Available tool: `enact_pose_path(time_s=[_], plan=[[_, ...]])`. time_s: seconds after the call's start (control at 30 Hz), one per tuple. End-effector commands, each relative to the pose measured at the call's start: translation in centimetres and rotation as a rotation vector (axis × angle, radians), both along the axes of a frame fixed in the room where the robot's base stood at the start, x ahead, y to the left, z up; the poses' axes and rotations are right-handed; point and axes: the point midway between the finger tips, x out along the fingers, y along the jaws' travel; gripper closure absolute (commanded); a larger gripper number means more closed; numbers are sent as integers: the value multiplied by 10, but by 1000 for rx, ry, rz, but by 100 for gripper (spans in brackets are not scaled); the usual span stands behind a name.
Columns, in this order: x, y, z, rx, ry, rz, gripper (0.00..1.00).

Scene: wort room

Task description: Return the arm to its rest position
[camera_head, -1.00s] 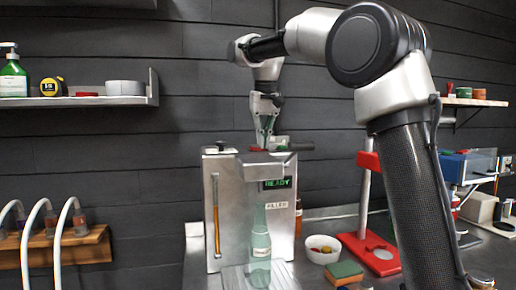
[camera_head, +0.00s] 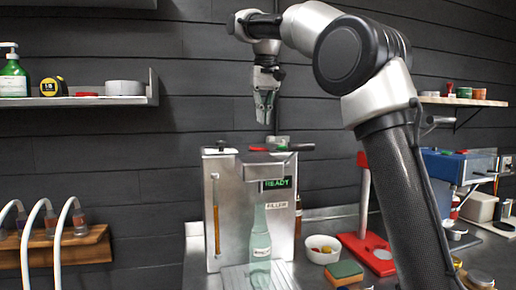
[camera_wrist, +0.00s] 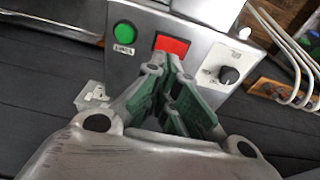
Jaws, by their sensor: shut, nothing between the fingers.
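My gripper (camera_head: 264,118) points down in the head view, raised above the top of the filler machine (camera_head: 227,200) and apart from it. Its fingers are together with nothing between them. In the wrist view the dark green finger pads of my gripper (camera_wrist: 178,78) lie in front of a steel panel. That panel has a green button (camera_wrist: 124,33), a red rectangle (camera_wrist: 165,43) and a black knob (camera_wrist: 229,75). My arm is bent, with its elbow high at the right of the head view.
A clear green bottle (camera_head: 260,247) stands upright at the filler's front, below a "READY" display. A red stand (camera_head: 366,190), a white bowl (camera_head: 322,244) and a sponge (camera_head: 344,271) are to the right. A wall shelf (camera_head: 105,101) is at left. The wall space around my gripper is clear.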

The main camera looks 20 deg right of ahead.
Motion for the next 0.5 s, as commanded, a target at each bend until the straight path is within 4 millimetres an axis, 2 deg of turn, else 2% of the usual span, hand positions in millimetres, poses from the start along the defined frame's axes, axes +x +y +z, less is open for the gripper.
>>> enact_pose_path(time_s=[0.27,0.37,0.47,0.5], plan=[[-5,-4,-1,1,-3,0,100],[-23,-20,-2,4,-17,0,100],[-56,-45,-12,9,-41,0,100],[-73,-56,-19,11,-54,1,100]])
